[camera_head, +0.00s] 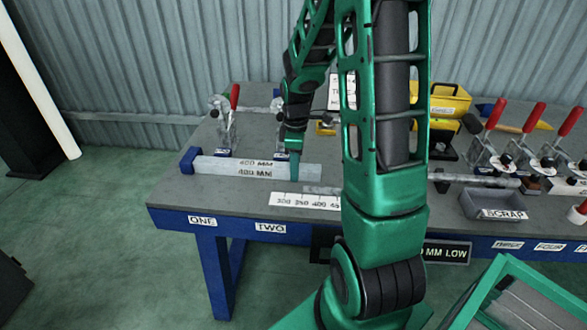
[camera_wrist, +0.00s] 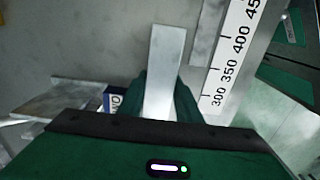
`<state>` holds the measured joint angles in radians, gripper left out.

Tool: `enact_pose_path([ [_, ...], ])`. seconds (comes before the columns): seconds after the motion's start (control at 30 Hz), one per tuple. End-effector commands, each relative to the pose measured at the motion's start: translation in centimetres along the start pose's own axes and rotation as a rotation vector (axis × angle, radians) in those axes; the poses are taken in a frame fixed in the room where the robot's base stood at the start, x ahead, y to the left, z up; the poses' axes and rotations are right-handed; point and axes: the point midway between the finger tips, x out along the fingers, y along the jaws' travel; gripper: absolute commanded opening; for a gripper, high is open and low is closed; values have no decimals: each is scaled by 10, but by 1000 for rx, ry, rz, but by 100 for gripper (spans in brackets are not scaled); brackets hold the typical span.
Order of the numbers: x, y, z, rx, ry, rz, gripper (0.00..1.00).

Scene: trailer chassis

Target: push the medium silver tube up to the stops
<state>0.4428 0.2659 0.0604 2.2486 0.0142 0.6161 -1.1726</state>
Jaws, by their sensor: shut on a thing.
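A silver tube (camera_head: 232,170) marked 400 MM lies left to right near the table's left end. Its left end is against or very close to a blue stop block (camera_head: 187,160); I cannot tell if they touch. My gripper (camera_head: 294,168) reaches down over the tube's right part. In the wrist view the green fingers (camera_wrist: 165,98) are shut on both sides of the tube (camera_wrist: 166,60), whose free end extends beyond them. The tube's other end is hidden by my gripper body in that view.
A white length scale (camera_head: 305,201) lies in front of the tube. Red-handled toggle clamps stand behind it (camera_head: 232,110) and at the right (camera_head: 500,140). Another silver bar (camera_head: 470,179), a SCRAP tray (camera_head: 495,204) and a yellow box (camera_head: 445,103) are farther right. My arm hides the middle.

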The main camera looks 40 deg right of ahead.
Motion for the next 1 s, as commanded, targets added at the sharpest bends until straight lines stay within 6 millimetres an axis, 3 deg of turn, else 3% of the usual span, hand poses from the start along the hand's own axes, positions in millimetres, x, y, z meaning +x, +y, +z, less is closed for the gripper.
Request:
enact_pose_path([
  [0.93, -1, 11, -5, 29, 6, 5, 0],
  [0.97, -1, 11, -5, 26, 7, 5, 39],
  [1.0, -1, 11, -5, 25, 6, 5, 48],
])
